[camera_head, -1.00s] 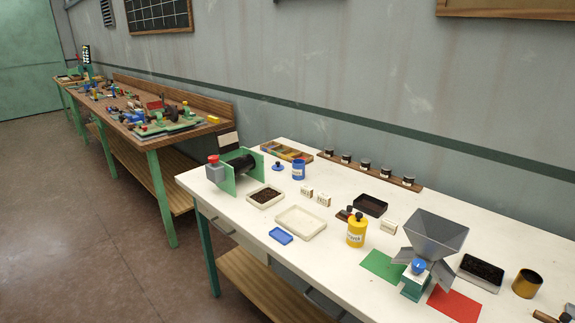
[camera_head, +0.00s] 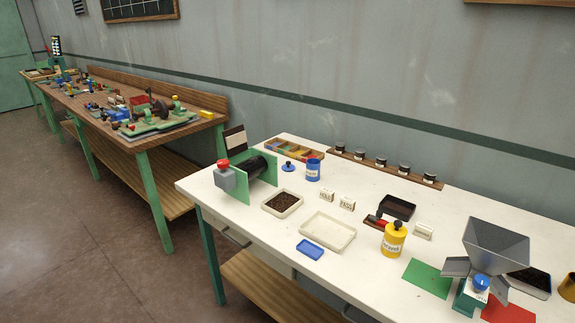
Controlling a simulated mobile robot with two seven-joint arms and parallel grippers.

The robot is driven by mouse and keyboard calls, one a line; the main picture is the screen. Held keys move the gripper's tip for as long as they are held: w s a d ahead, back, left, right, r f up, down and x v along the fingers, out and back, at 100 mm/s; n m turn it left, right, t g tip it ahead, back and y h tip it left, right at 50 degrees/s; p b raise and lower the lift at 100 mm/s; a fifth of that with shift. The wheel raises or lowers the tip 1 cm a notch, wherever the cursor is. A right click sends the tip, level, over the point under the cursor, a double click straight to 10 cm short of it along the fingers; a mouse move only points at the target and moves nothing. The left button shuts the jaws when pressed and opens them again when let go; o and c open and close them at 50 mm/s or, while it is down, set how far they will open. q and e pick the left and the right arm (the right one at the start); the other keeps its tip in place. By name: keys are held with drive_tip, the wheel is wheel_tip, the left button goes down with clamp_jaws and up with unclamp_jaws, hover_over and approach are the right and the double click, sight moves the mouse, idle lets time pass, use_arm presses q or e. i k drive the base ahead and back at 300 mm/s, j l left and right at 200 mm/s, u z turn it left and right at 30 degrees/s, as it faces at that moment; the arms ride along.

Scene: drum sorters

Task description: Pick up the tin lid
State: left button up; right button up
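A small round blue lid with a knob (camera_head: 289,167) lies on the white table (camera_head: 262,232), toward its back left. Just right of it stands an open blue tin (camera_head: 313,169) with a pale label. A yellow tin (camera_head: 393,241) with a dark knob on top stands further right and nearer the front. Neither of my grippers shows in the head view.
A green-plated drum machine (camera_head: 245,175) stands left of the lid. A tray of dark grains (camera_head: 282,203), an empty cream tray (camera_head: 328,231) and a blue tray (camera_head: 310,249) lie in front. A grey hopper (camera_head: 494,247) is at right. A cluttered wooden bench (camera_head: 130,118) stands behind left.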

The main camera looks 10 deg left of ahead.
sight(288, 167)
drive_tip(key=i+j, duration=0.15)
drive_tip(key=j, duration=0.25)
drive_tip(key=i+j+z, duration=0.1)
drive_tip(key=j, duration=0.35)
drive_tip(key=i+j, duration=0.15)
drive_tip(key=j, duration=0.25)
drive_tip(key=i+j, duration=0.1)
drive_tip(key=j, duration=0.35)
drive_tip(key=z, duration=0.05)
